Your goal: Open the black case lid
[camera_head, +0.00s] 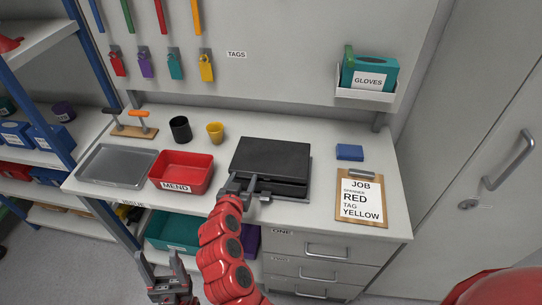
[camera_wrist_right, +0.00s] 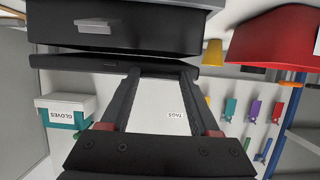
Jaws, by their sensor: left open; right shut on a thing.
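The black case (camera_head: 272,158) sits on the workbench, and it also fills the top of the right wrist view (camera_wrist_right: 160,30), upside down. Its lid (camera_wrist_right: 90,62) lies nearly flat, with a narrow gap between lid and base at the front. A grey latch (camera_wrist_right: 100,25) shows on the base's front. My right gripper (camera_head: 249,184) is at the case's front edge, shut on what looks like the lid's front edge; the exact contact is partly hidden. My left gripper (camera_head: 163,276) is open and empty, low in front of the bench.
A red MEND bin (camera_head: 181,187) and grey tray (camera_head: 84,181) stand left of the case, with black (camera_head: 180,129) and yellow (camera_head: 215,133) cups behind. A blue block (camera_head: 349,152) and job clipboard (camera_head: 361,222) lie right. The space above the case is clear.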

